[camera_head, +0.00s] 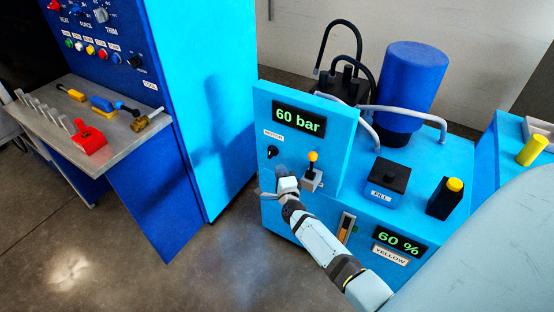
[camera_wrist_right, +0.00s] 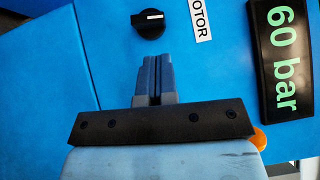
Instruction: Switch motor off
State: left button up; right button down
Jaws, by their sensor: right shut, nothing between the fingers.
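The black round motor knob (camera_head: 272,152) is on the front of the light blue panel (camera_head: 330,150), below the MOTOR label (camera_head: 273,134). In the right wrist view the knob (camera_wrist_right: 148,24) has a white mark lying on its side near the edge facing the label (camera_wrist_right: 201,18). My right gripper (camera_head: 281,173) is just below the knob in the head view. Its fingers (camera_wrist_right: 158,62) are shut together with nothing between them, and their tips appear slightly apart from the knob. My left gripper is out of view.
An orange-tipped lever (camera_head: 312,165) sits right beside my right gripper. A 60 bar display (camera_head: 298,119) is above. A black FILL button (camera_head: 394,178) and a yellow-topped button (camera_head: 448,190) stand to the right. A tool shelf (camera_head: 120,125) is at left.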

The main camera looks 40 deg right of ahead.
jog(key=v, duration=0.7)
jog(key=shift+s+a, duration=0.15)
jog(key=shift+s, duration=0.1)
